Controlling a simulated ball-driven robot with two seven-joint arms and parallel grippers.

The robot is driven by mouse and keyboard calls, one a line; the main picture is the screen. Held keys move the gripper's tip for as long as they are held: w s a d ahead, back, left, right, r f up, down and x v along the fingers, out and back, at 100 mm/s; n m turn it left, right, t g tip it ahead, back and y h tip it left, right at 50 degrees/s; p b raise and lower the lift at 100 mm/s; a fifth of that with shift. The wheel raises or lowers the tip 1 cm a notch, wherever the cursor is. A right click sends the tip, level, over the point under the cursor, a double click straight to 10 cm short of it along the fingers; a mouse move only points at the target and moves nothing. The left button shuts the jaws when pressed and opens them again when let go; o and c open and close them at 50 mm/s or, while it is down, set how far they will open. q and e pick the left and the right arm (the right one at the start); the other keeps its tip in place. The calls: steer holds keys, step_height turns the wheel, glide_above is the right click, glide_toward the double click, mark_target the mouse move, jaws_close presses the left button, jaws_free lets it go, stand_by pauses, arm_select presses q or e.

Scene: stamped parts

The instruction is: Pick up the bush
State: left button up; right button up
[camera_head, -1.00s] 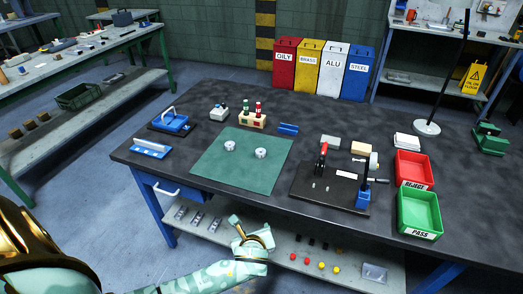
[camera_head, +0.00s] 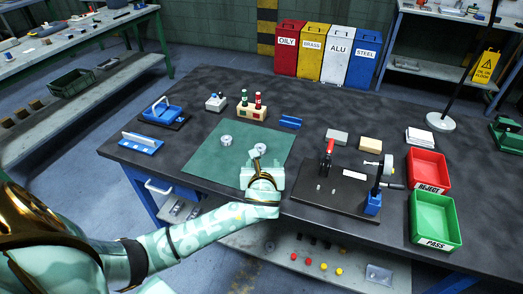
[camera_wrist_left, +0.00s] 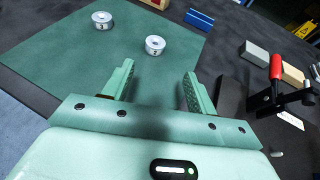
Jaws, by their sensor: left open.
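Two short, silvery ring-shaped bushes stand on the green mat (camera_head: 205,160). One bush (camera_head: 226,141) is on the left; it also shows in the left wrist view (camera_wrist_left: 102,19). The other bush (camera_head: 260,147) is to its right, partly hidden by my gripper in the head view, and shows whole in the left wrist view (camera_wrist_left: 155,44). Each has a dark mark on its side. My left gripper (camera_head: 264,162) is open and empty over the mat's front edge. In the left wrist view its fingers (camera_wrist_left: 158,72) point toward the right bush, which is beyond the tips.
A black fixture plate (camera_head: 325,199) with a red-handled clamp (camera_head: 327,158) stands to the right of my gripper. Red (camera_head: 428,168) and green (camera_head: 434,217) trays lie farther right. A block with bottles (camera_head: 252,111) and blue tools (camera_head: 163,113) stand behind and left.

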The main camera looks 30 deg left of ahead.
mark_target(261, 151)
arm_select(q)
steer(key=b+x, duration=0.2)
steer(key=x, duration=0.4)
steer(key=shift+f, duration=0.2)
steer(key=b+x, duration=0.2)
steer(key=x, duration=0.1)
steer(key=b+x, duration=0.1)
steer(key=shift+s+a+f, duration=0.1)
steer(key=shift+a+f, duration=0.25)
steer(key=shift+f, duration=0.05)
steer(key=shift+w+a, duration=0.15)
steer(key=shift+w, duration=0.1)
steer(key=shift+r, duration=0.25)
steer(key=c, duration=1.1)
arm_select(e)
steer(key=shift+g, duration=0.4)
steer(key=f, duration=0.1)
steer(key=s+f, duration=0.1)
steer(key=f, duration=0.1)
steer(key=s+f, duration=0.1)
steer(key=f, duration=0.1)
steer(key=shift+s+f, duration=0.2)
steer(key=shift+s, duration=0.05)
